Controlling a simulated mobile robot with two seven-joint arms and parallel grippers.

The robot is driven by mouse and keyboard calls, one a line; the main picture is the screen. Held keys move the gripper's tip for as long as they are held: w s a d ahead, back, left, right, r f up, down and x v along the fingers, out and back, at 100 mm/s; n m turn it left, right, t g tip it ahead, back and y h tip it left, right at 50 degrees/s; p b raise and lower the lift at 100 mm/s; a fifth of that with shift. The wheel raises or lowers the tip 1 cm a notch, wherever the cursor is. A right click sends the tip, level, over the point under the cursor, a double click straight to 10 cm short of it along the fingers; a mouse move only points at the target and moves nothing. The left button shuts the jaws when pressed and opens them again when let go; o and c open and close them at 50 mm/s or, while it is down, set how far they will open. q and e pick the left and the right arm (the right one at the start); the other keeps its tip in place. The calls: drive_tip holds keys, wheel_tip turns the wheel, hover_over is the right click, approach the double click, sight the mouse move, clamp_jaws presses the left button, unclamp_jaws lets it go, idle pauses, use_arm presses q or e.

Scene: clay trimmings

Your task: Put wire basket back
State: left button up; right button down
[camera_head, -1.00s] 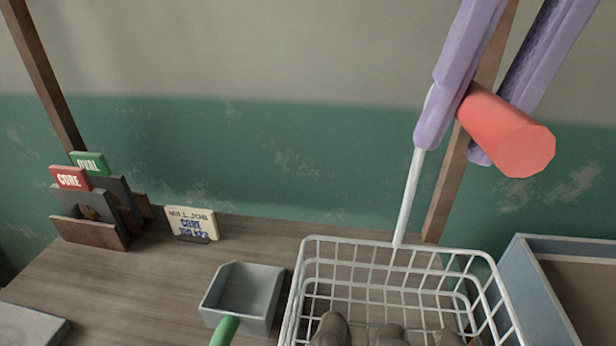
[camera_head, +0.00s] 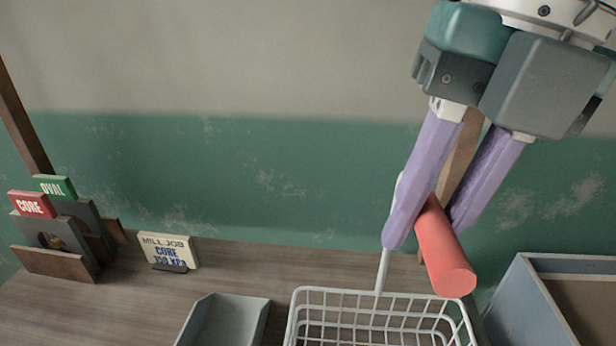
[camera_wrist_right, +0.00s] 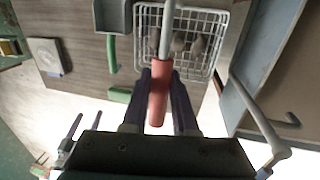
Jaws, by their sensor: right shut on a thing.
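The white wire basket (camera_head: 376,299) has a thin pale handle rod ending in a red grip (camera_head: 442,252). My right gripper (camera_head: 428,232) has its two purple fingers on either side of the red grip and is shut on it. In the head view only the basket's upper part shows at the bottom edge. In the right wrist view the basket (camera_wrist_right: 222,17) lies beyond the fingers, with several grey-brown lumps in it, and the red grip (camera_wrist_right: 158,95) sits between the fingers. I cannot tell whether the basket touches the table.
A grey scoop-like tray (camera_head: 225,318) with a green handle (camera_wrist_right: 112,54) is left of the basket. A blue-grey box (camera_head: 530,300) stands close on the right. A "MILL JOB" card (camera_head: 168,250) and a holder with CORE and OVAL tags (camera_head: 55,245) stand at the left.

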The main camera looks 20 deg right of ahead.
drive_tip(key=shift+f, duration=1)
drive_tip(key=c, duration=0.7)
unclamp_jaws()
drive_tip(key=r, duration=0.2)
drive_tip(key=r+p, duration=0.1)
drive_tip(key=r, duration=0.1)
drive_tip(key=d+r, duration=0.1)
drive_tip(key=r, duration=0.2)
drive_tip(key=shift+s, duration=0.25)
drive_tip(key=shift+s+d+r, duration=0.1)
drive_tip(key=shift+r, duration=0.2)
